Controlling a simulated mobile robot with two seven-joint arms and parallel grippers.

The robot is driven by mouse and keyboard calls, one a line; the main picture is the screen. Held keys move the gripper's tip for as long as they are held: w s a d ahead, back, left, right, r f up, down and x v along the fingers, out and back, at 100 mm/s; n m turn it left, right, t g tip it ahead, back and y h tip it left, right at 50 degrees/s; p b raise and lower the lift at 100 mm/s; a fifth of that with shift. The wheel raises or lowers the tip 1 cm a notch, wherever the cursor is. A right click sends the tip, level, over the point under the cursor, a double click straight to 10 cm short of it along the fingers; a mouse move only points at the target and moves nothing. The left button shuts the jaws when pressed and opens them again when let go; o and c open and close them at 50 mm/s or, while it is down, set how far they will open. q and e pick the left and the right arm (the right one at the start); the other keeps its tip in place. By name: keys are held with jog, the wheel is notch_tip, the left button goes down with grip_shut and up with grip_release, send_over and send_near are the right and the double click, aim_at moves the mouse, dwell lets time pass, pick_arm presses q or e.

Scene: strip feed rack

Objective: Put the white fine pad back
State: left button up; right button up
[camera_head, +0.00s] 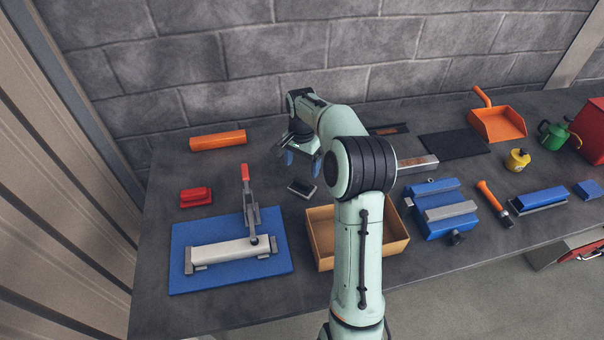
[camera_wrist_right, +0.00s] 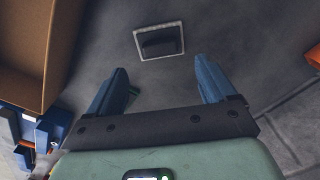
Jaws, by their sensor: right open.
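I cannot clearly make out a white fine pad in either view. A small dark block (camera_head: 302,188) with a pale edge lies on the bench just in front of my right gripper (camera_head: 302,160). In the right wrist view the dark block (camera_wrist_right: 160,42) lies within a pale rectangular outline, beyond the fingertips. The right gripper (camera_wrist_right: 161,72) is open, its blue fingers apart and apparently empty. A bit of green shows beside its left finger in that view. A red block-shaped pad (camera_head: 196,197) lies farther left. My left gripper is not in view.
A blue mat (camera_head: 188,282) with a red-handled clamp (camera_head: 249,205) and a pale bar (camera_head: 222,254) lies at front left. An open cardboard box (camera_head: 321,237) stands near the front edge. A blue vise (camera_head: 440,210) is right of it. An orange bar (camera_head: 218,140) lies behind.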

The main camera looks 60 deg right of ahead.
notch_tip(320, 180, up, 5)
jog(key=shift+f, duration=0.2)
jog(key=shift+s, duration=0.1)
dwell(0.5)
